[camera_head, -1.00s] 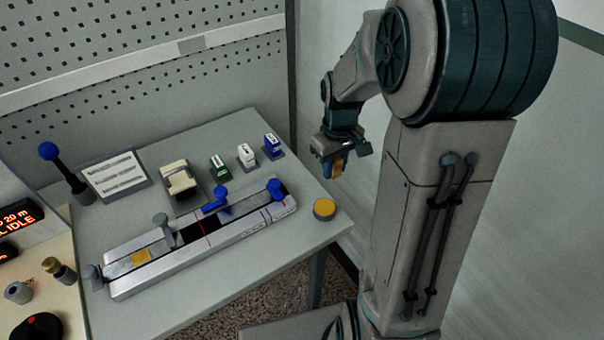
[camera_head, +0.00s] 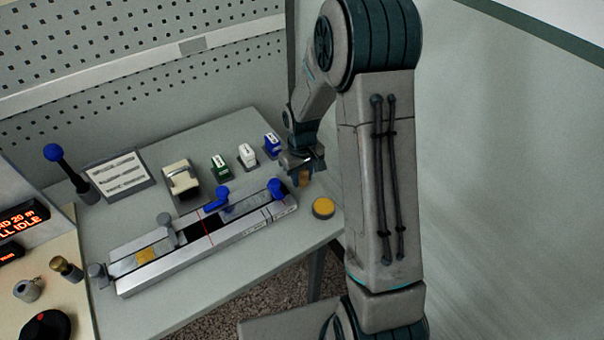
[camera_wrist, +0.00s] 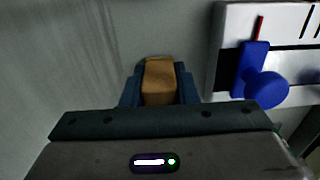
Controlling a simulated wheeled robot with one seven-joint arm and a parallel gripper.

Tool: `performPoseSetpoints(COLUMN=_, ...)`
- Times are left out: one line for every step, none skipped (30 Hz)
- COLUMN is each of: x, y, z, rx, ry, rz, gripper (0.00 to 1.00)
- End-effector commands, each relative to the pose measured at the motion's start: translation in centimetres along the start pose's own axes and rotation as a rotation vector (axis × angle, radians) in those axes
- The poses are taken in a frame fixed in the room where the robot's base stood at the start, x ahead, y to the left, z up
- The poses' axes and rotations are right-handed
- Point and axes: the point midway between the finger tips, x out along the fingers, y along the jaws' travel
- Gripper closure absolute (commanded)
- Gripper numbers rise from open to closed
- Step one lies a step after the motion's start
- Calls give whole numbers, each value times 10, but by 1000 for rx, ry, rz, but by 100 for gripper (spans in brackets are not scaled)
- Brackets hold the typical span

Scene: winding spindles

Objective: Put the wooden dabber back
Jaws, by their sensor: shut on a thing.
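My gripper (camera_head: 306,176) is shut on the wooden dabber (camera_head: 304,181), a small tan-brown block. The dabber also shows between the blue fingers in the wrist view (camera_wrist: 159,80). The gripper holds it above the right end of the grey table, just right of the metal fixture's blue knob. Whether the dabber touches anything below cannot be told. A round yellow-topped pad in a grey holder (camera_head: 323,207) stands at the table's right edge, below and right of the gripper; it is not visible in the wrist view.
The long metal fixture (camera_head: 190,245) with blue levers lies across the table; its blue knob (camera_wrist: 266,90) is close right of the gripper in the wrist view. Blue, white and green stamps (camera_head: 220,166) stand behind it. A perforated panel (camera_head: 130,80) rises behind the table.

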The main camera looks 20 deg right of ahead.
Motion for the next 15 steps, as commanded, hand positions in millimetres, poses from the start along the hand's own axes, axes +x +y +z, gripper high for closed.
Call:
performPoseSetpoints(x=0, y=0, z=0, rx=0, ry=1, rz=0, gripper=96)
performPoseSetpoints(x=0, y=0, z=0, rx=0, ry=1, rz=1, gripper=96)
performPoseSetpoints(x=0, y=0, z=0, rx=0, ry=1, rz=1, gripper=96)
performPoseSetpoints(x=0, y=0, z=0, rx=0, ry=1, rz=1, gripper=96)
performPoseSetpoints(x=0, y=0, z=0, rx=0, ry=1, rz=1, gripper=96)
performPoseSetpoints(x=0, y=0, z=0, rx=0, ry=1, rz=1, gripper=96)
performPoseSetpoints(x=1, y=0, z=0, rx=0, ry=1, rz=1, gripper=96)
performPoseSetpoints(x=2, y=0, z=0, rx=0, ry=1, rz=1, gripper=96)
performPoseSetpoints(x=4, y=0, z=0, rx=0, ry=1, rz=1, gripper=96)
performPoseSetpoints(x=5, y=0, z=0, rx=0, ry=1, rz=1, gripper=96)
performPoseSetpoints(x=6, y=0, z=0, rx=0, ry=1, rz=1, gripper=96)
performPoseSetpoints(x=4, y=0, z=0, rx=0, ry=1, rz=1, gripper=62)
performPoseSetpoints(x=4, y=0, z=0, rx=0, ry=1, rz=1, gripper=54)
performPoseSetpoints(x=4, y=0, z=0, rx=0, ry=1, rz=1, gripper=51)
performPoseSetpoints(x=4, y=0, z=0, rx=0, ry=1, rz=1, gripper=51)
